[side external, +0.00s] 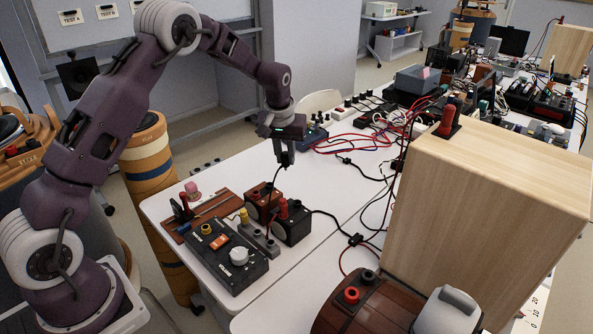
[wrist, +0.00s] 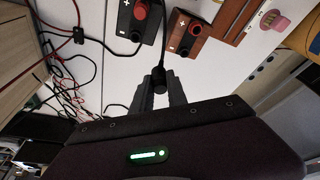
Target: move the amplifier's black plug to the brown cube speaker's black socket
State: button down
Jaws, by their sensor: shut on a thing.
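My gripper (side external: 285,158) is shut on a black plug, held in the air above the table. In the wrist view the plug (wrist: 158,78) sits between the fingertips, its black cable running up the picture. The brown cube speaker (side external: 262,201) stands on the table below my gripper; in the wrist view its top (wrist: 186,32) shows a red socket (wrist: 196,30) and a black socket (wrist: 184,51) marked plus and minus. The black cube speaker (side external: 293,227) stands right beside it, with a red plug (side external: 283,208) upright on top. The black amplifier (side external: 226,256) lies in front, with knobs and an orange switch.
A large light wooden box (side external: 480,215) and a reddish-brown rounded box (side external: 355,310) stand at the right. Tangled red and black cables (side external: 360,145) cover the table behind.

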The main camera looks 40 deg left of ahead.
jog(key=a+n, duration=0.3)
jog(key=a, duration=0.4)
send_over(270, 182)
jog(key=shift+y, duration=0.4)
jog(key=shift+s+d+f, duration=0.1)
jog(key=shift+s+f, duration=0.05)
jog(key=shift+f, duration=1.1)
jog(key=shift+s+d+f, duration=0.1)
jog(key=shift+d+f, duration=0.05)
jog(key=shift+f, duration=1.15)
jog(key=shift+s+d+f, duration=0.1)
jog(key=shift+s+f, duration=0.05)
jog(key=shift+f, duration=1.1)
jog(key=shift+f+g, duration=0.25)
jog(key=shift+g, duration=0.05)
jog(key=shift+f, duration=0.3)
jog(key=shift+f, duration=0.5)
jog(key=c, duration=1.2)
grip_release()
jog(key=shift+c, duration=0.2)
